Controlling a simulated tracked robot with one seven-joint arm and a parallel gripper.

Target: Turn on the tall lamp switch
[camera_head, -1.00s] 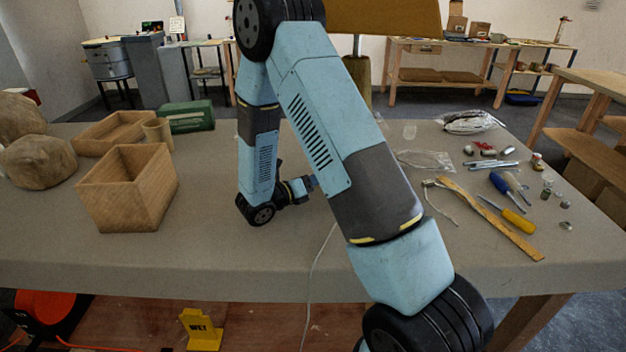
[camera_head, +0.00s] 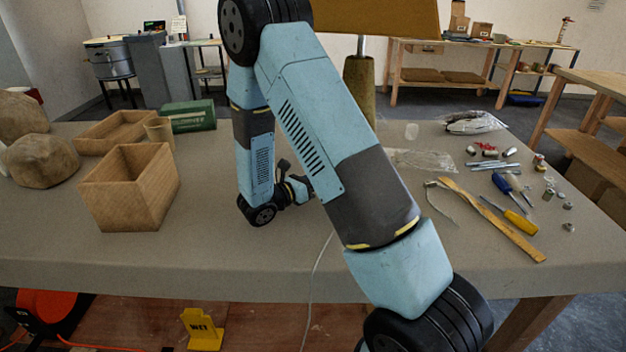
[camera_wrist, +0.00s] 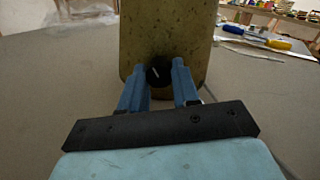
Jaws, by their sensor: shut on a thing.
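The tall lamp stands on the table behind my arm, with a wide amber shade (camera_head: 385,16) and a mottled olive-brown body (camera_head: 360,82). In the wrist view, the lamp body (camera_wrist: 190,30) fills the upper middle. Its switch is a round black knob (camera_wrist: 158,73) with a pale mark, low on the body. My gripper (camera_wrist: 160,70) has its blue fingers on either side of the knob and is shut on it. In the head view, my arm hides the fingertips and the knob.
A wooden box (camera_head: 130,190), a tray (camera_head: 108,132) and rocks (camera_head: 42,160) stand at the left. Screwdrivers (camera_head: 515,218), a wooden strip (camera_head: 490,218) and small parts lie at the right. A white cable (camera_head: 317,275) hangs over the front edge.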

